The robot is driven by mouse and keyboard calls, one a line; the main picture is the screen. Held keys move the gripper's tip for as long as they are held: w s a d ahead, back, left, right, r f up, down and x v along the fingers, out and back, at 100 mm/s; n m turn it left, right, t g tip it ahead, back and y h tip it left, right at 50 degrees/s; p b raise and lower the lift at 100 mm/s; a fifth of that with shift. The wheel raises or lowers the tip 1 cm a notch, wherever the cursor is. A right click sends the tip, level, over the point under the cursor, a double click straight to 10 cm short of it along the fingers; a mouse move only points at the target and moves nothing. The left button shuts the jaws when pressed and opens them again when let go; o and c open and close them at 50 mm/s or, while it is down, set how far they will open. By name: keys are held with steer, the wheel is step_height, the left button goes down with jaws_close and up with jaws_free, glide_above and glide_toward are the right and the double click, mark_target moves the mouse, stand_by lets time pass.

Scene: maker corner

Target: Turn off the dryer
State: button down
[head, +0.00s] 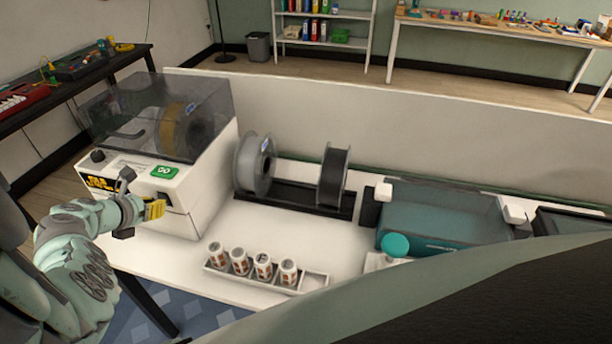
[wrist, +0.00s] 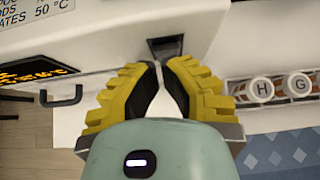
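The dryer (head: 205,190) is a white box with a smoky clear lid and a spool inside, at the left in the head view. Its front has a dark knob (head: 97,155), a green label (head: 165,172) and an orange-lit display (head: 97,182). In the wrist view the dryer's front edge (wrist: 120,40) fills the upper part, with a lit display (wrist: 35,78), a dark handle (wrist: 62,97) and a dark recessed switch (wrist: 165,46). My gripper (wrist: 162,66) has yellow fingers with tips close together, nothing between them, just below the switch. Contact cannot be told.
A tray (head: 312,283) with several labelled jars stands on the white bench right of my gripper. Spools on a dark stand (head: 290,195) and a teal machine (head: 440,220) stand farther right. The bench front between dryer and tray is clear.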

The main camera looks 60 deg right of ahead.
steer(key=shift+d, duration=0.1)
steer(key=shift+w+d+r+p, duration=0.2)
steer(key=shift+d+p, duration=0.1)
steer(key=shift+p, duration=0.3)
steer(key=shift+r+p, duration=0.75)
steer(key=shift+p, duration=0.2)
